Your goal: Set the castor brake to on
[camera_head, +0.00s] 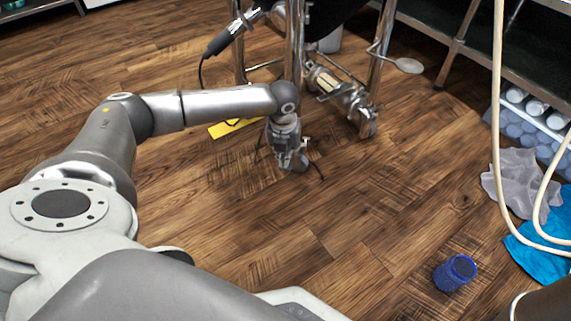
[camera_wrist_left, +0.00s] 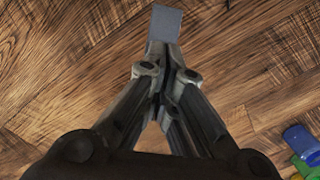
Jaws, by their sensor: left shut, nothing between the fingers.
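A steel-legged frame (camera_head: 376,65) stands at the top middle in the head view. A castor (camera_head: 367,127) shows at the foot of its right leg. Its brake lever is too small to make out. The foot of the middle leg is hidden behind my left arm. My left gripper (camera_head: 291,165) points down near the floor, left of and nearer than the visible castor, and apart from it. In the left wrist view, my left gripper (camera_wrist_left: 165,24) is shut and empty over bare wood floor. No castor is recognizable there. My right gripper is out of view.
A flat yellow piece (camera_head: 235,127) lies on the floor behind my left forearm. A blue cup-like object (camera_head: 455,273), grey cloth (camera_head: 520,182), blue cloth (camera_head: 545,250) and pale hose (camera_head: 497,110) are at right. The middle floor is clear.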

